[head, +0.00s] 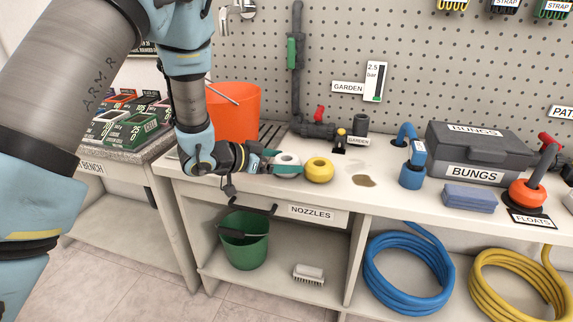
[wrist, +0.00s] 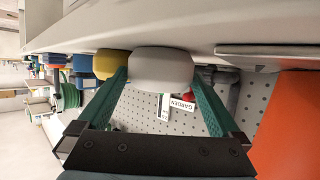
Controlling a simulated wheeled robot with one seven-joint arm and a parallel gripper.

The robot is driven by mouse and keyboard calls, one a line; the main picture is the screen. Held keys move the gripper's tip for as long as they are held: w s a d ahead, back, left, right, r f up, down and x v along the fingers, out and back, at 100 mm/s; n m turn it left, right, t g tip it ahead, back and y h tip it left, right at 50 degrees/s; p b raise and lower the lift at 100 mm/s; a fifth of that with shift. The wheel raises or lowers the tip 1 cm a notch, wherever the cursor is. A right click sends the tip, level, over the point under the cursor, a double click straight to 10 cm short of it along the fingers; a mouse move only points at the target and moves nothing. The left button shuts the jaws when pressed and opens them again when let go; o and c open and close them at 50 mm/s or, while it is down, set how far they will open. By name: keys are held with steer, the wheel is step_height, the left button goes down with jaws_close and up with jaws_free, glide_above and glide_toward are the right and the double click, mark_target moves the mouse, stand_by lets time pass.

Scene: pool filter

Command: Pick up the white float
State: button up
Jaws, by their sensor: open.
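The white float (head: 287,158) sits on the bench top near its front edge, just left of the yellow float (head: 319,169). My gripper (head: 279,163) reaches in from the left, with its green fingers at the white float. In the wrist view the white float (wrist: 160,66) lies between the fingertips of my gripper (wrist: 159,80), with one finger on each side. The jaws are open around it; whether either finger touches it I cannot tell. The yellow float (wrist: 105,63) is close beside the left finger.
An orange bucket (head: 234,112) stands behind my wrist. Pipework with a red valve (head: 319,114) is behind the floats. To the right are a blue pump-like item (head: 412,165), a blue block (head: 470,198), the BUNGS case (head: 475,150) and a red float on a post (head: 527,192).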

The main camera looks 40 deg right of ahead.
steer(key=shift+d+f, duration=0.1)
steer(key=shift+d, duration=0.05)
steer(key=c, duration=1.2)
